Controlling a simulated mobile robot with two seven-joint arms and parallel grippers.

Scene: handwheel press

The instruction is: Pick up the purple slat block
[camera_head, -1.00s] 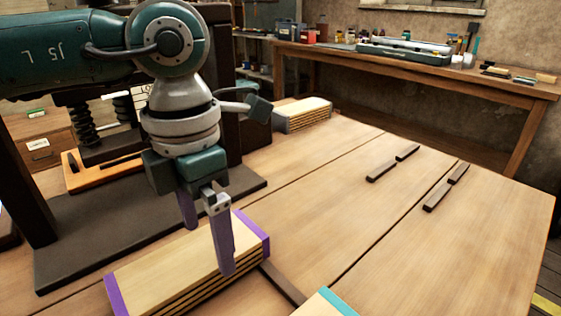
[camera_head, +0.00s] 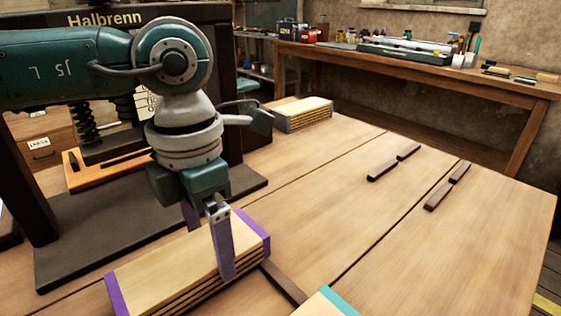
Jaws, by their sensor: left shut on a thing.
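The purple slat block (camera_head: 170,270) is a pale wooden stack of slats with purple ends, lying at the front of the table in the head view. My left gripper (camera_head: 207,236) comes down over it from above. It is shut across the block nearer its right purple end, one finger on the near side and the other behind it. The far finger is partly hidden by the block. The block appears to rest at table level; I cannot tell whether it is clear of the surface. My right gripper is not in view.
A teal-ended block (camera_head: 325,303) lies at the bottom edge, close to the right. A dark strip (camera_head: 284,284) lies between the blocks. A grey-ended block (camera_head: 303,113) sits farther back. The dark press (camera_head: 150,205) stands at left. Dark rails (camera_head: 382,171) lie on the otherwise clear right side.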

